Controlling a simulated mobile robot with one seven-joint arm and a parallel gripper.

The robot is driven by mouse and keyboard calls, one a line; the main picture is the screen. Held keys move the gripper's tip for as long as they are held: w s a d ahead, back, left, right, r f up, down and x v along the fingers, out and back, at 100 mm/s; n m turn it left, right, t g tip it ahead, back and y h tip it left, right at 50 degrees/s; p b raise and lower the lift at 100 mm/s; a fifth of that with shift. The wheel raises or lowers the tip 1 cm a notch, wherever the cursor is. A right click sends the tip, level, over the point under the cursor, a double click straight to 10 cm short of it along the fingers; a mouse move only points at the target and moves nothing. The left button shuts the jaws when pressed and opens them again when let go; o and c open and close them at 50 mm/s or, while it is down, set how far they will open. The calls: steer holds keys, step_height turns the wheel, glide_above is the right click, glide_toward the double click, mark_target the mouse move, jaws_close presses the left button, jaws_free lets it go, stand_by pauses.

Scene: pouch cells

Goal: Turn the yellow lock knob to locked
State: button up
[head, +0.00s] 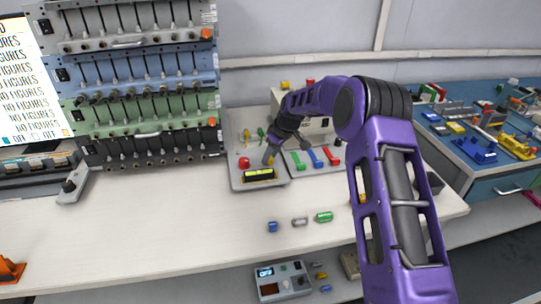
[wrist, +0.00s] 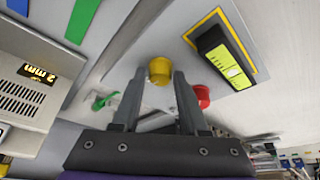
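The yellow lock knob (wrist: 160,70) is a small round cap on the grey panel (head: 237,181). In the wrist view it sits between the two fingertips of my gripper (wrist: 159,76), with a narrow gap seeming to show on each side. My gripper is open and holds nothing. In the head view my gripper (head: 269,155) reaches down onto the panel and largely hides the knob. I cannot tell the knob's lock setting.
A red knob (wrist: 203,96) is close beside the right finger; a green knob (wrist: 103,102) is left of the left finger. A yellow-bordered slot with a black and yellow-green block (wrist: 225,58) lies nearby. A tray of coloured strips (head: 317,158) stands right of the panel.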

jaws_close()
steer(key=shift+m, duration=0.3)
steer(key=m, duration=0.1)
steer(key=m+t+h, duration=0.1)
steer(key=m, duration=0.1)
steer(key=shift+s+a+m+b, duration=0.15)
steer(key=shift+a+m+b, duration=0.05)
steer(key=shift+m+b, duration=0.15)
steer(key=m+h, duration=0.1)
steer(key=m, duration=0.2)
steer(key=shift+t, duration=0.4)
steer(key=m+h, duration=0.1)
steer(key=m, duration=0.3)
steer(key=shift+a+h, duration=0.15)
steer(key=shift+h, duration=0.25)
steer(key=shift+m+h, duration=0.7)
steer(key=shift+m, duration=1.15)
